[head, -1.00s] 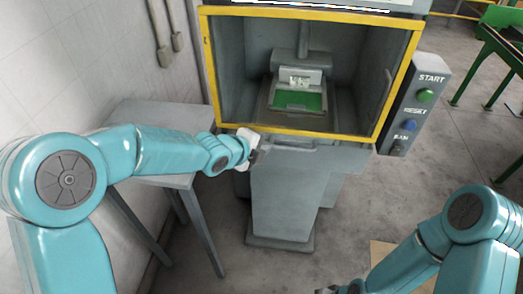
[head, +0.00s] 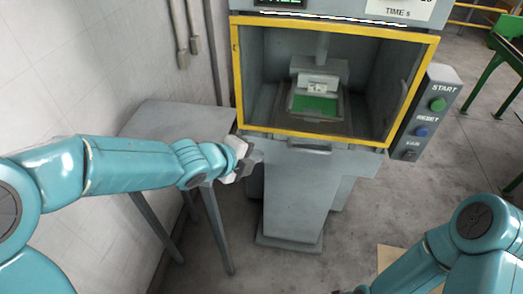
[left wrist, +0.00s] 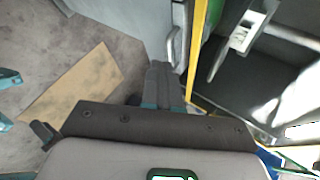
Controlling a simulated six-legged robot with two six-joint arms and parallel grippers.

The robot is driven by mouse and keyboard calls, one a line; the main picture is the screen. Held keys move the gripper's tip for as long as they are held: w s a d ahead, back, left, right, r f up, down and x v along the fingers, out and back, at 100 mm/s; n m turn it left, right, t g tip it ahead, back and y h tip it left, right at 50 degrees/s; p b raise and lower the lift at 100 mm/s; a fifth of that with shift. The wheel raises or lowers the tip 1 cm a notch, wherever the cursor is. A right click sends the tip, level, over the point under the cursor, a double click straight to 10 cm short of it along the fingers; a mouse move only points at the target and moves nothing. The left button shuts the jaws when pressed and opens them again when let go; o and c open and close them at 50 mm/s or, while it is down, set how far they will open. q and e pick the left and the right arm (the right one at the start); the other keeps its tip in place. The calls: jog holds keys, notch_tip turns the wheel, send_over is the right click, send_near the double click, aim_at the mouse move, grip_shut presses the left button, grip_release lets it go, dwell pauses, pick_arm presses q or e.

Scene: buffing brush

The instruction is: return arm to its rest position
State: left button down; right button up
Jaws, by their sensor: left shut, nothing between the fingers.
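My left arm (head: 130,165) reaches in from the left in the head view. Its gripper (head: 252,158) is shut and empty, in front of and below the lower left corner of the machine's yellow frame. Its shut fingers (left wrist: 162,85) also show in the left wrist view, near a grey handle (left wrist: 174,48). My right arm (head: 440,250) is at the bottom right of the head view. Its gripper is mostly cut off by the bottom edge, so its jaws cannot be judged.
The grey machine with a yellow-framed opening (head: 310,137) holds a green pad (head: 315,104) inside. A control box (head: 424,115) is on its right. A grey table (head: 175,118) stands at left by the wall. A brown sheet (left wrist: 75,85) lies on the floor.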

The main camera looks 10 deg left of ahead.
pick_arm(q)
jog(key=s+f+n+g, duration=0.3)
jog(key=s+f+n, duration=0.35)
jog(key=f, duration=0.45)
jog(key=s+f+n+g, duration=0.2)
jog(key=s+f+n, duration=0.3)
jog(key=f+n, duration=0.45)
jog(key=s+a+f+n+g+y, duration=0.1)
jog(key=s+f+n+g, duration=0.2)
jog(key=s+f+n, duration=0.7)
jog(key=s+f, duration=0.1)
jog(key=s, duration=0.2)
jog(key=shift+g+y, duration=0.3)
jog(key=shift+g, duration=0.1)
